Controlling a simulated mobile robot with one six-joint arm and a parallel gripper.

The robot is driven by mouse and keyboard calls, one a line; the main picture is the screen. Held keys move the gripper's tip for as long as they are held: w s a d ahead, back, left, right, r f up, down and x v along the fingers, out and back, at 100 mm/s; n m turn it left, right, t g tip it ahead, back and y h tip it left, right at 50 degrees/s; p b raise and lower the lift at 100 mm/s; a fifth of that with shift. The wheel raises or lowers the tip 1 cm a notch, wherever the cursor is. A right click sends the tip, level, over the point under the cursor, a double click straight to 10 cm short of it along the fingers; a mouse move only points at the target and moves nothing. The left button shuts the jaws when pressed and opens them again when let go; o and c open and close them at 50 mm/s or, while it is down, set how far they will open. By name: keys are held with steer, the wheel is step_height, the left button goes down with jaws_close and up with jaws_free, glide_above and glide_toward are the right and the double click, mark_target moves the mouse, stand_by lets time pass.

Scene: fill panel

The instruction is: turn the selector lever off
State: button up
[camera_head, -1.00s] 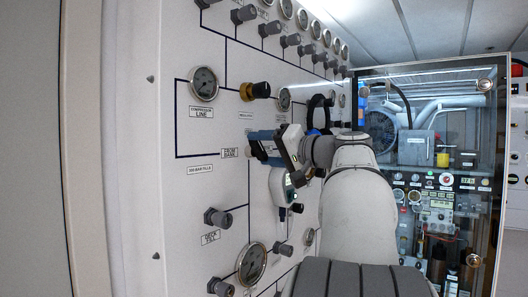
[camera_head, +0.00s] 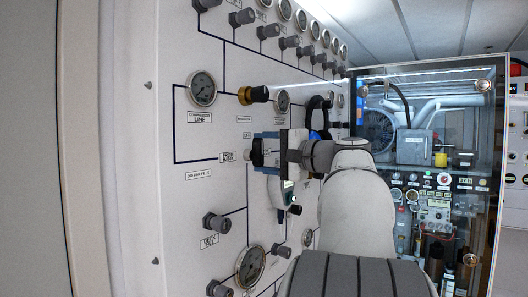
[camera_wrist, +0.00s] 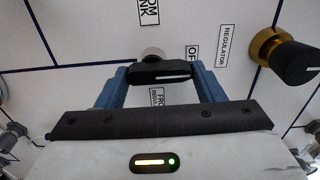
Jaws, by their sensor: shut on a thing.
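The selector lever (camera_wrist: 160,74) is a black bar on a pale round stem, set on the white panel. Its white line points to the right in the wrist view, toward the side of the OFF label (camera_wrist: 192,56), which is above the lever in the head view. My gripper (camera_wrist: 158,77) is shut on the lever, with one blue finger at each end of it. In the head view my gripper (camera_head: 268,153) is upright against the panel and hides most of the lever. FROM BANK (camera_wrist: 149,12) is beyond the lever, and another label (camera_wrist: 157,98) is between the fingers.
A brass-collared black regulator knob (camera_head: 254,95) sticks out above my gripper. A gauge (camera_head: 202,89) is at upper left and another (camera_head: 250,265) is below. A glass-fronted cabinet (camera_head: 425,165) stands at right.

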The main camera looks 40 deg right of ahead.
stand_by(0.5)
steer(key=o, duration=1)
steer(key=b+v, duration=0.1)
steer(key=v, duration=0.6)
steer(key=shift+s+d+b, duration=0.15)
steer(key=shift+s+b, duration=0.2)
steer(key=shift+s, duration=0.05)
